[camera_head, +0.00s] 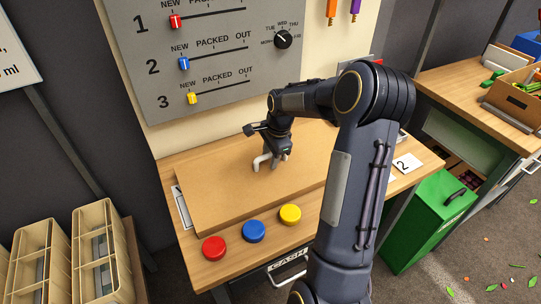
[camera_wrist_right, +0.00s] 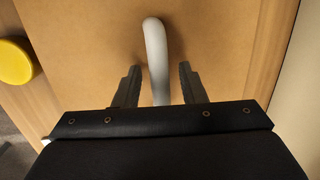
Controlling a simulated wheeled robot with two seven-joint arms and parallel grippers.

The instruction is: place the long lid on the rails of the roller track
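The long lid (camera_head: 225,195) is a flat brown board lying across the wooden table, and its brown face fills much of the right wrist view (camera_wrist_right: 85,45). A pale curved handle (camera_wrist_right: 155,50) stands up from it; in the head view the handle (camera_head: 261,160) shows beside my right gripper. My right gripper (camera_head: 279,163) is over the lid. In the right wrist view its two fingers (camera_wrist_right: 158,84) are apart, with the handle between them and gaps on both sides. The roller track and its rails are not clearly visible; a pale metal strip (camera_head: 182,207) shows at the lid's left end. My left gripper is out of view.
Red (camera_head: 214,248), blue (camera_head: 253,231) and yellow (camera_head: 290,213) round buttons line the table's front. A grey slider panel (camera_head: 200,55) stands behind. Beige bins (camera_head: 92,250) are at the left; a green box (camera_head: 432,220) is at the right.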

